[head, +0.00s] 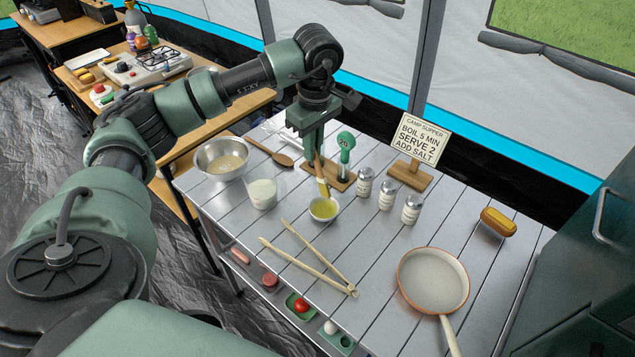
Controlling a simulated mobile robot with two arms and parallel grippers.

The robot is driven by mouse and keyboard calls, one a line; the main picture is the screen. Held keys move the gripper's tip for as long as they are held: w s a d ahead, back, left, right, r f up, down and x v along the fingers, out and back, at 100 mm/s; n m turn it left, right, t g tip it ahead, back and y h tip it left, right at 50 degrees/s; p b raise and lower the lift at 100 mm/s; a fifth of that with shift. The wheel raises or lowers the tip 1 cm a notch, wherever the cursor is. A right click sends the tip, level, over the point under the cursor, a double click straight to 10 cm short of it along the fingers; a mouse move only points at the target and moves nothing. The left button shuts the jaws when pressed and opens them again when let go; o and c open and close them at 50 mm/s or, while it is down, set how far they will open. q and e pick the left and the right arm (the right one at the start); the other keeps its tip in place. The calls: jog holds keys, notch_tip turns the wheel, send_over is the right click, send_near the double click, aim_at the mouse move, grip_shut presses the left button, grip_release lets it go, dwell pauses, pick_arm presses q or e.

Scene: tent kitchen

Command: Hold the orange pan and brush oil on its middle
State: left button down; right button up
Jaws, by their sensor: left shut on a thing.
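The orange pan (402,293) rests at the front right of the slatted table, its pale inside bare and its light handle (449,335) pointing to the front edge. My left gripper (316,157) points down over the table's middle, shut on the brush (324,188). The brush is near upright, its yellow bristles just above or at the small bowl of yellow oil (323,209); I cannot tell whether they touch the oil. My right gripper is not in view.
Wooden tongs (308,264) lie between bowl and pan. Several shakers (387,195), a glass of white liquid (262,193), a metal bowl (222,158) and a sign (423,138) stand around. A bread roll (498,221) lies at right.

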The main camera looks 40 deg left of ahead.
pick_arm(q)
jog(key=shift+r+p, duration=1.45)
jog(key=shift+r, duration=0.6)
jog(key=shift+f, duration=0.1)
jog(key=shift+s+d, duration=0.1)
jog(key=shift+d, duration=0.15)
jog(key=s+d+f+m+h, duration=0.1)
jog(key=s+d+f+m, duration=0.1)
jog(key=s+d+m, duration=1.3)
jog(key=shift+d+f+m+t, duration=0.3)
jog(key=shift+d+f+m, duration=0.1)
jog(key=shift+d+m, duration=0.3)
